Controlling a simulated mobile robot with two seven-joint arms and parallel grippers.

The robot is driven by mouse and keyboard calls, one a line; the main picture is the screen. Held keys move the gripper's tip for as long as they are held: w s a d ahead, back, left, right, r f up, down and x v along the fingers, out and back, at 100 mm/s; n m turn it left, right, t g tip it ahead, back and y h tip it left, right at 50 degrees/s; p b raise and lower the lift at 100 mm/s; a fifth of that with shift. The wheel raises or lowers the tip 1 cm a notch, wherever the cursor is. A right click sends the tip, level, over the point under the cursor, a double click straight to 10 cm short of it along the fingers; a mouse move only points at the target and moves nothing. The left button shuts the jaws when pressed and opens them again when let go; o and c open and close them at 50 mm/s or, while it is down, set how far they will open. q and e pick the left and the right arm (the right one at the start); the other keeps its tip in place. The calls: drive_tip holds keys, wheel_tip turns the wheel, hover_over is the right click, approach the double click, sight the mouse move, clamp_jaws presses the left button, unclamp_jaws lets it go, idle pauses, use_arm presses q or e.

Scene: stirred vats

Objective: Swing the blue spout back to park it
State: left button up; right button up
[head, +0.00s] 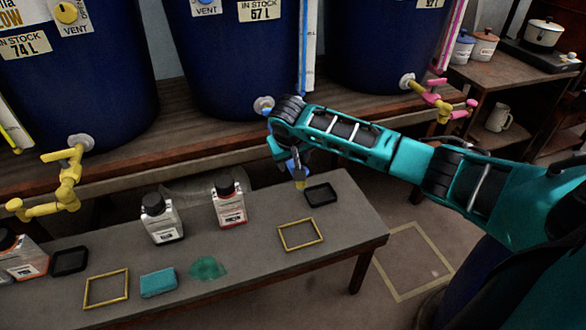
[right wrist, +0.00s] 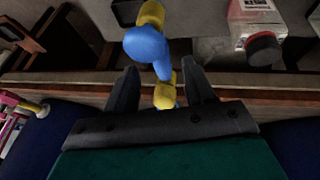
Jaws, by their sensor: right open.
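The blue spout (right wrist: 148,48) is on the middle vat (head: 232,60) and has yellow ends. In the right wrist view it reaches away from me, past my fingertips, over the low table. In the head view my right gripper and arm hide most of it. My right gripper (right wrist: 160,72) is open, with one finger on each side of the spout's near part. I cannot tell whether either finger touches it. In the head view my right gripper (head: 298,170) points down at the front of the middle vat. My left gripper is not in view.
A yellow spout (head: 68,185) is on the left vat and a pink and yellow one (head: 440,100) on the right vat. The low table (head: 240,285) holds bottles (head: 229,202), black trays (head: 320,195), yellow frames (head: 300,234) and a blue sponge (head: 158,282).

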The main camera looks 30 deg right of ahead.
sight(293, 165)
drive_tip(key=shift+b+x, duration=0.45)
drive_tip(key=shift+x, duration=1.5)
drive_tip(key=shift+c, duration=0.4)
clamp_jaws()
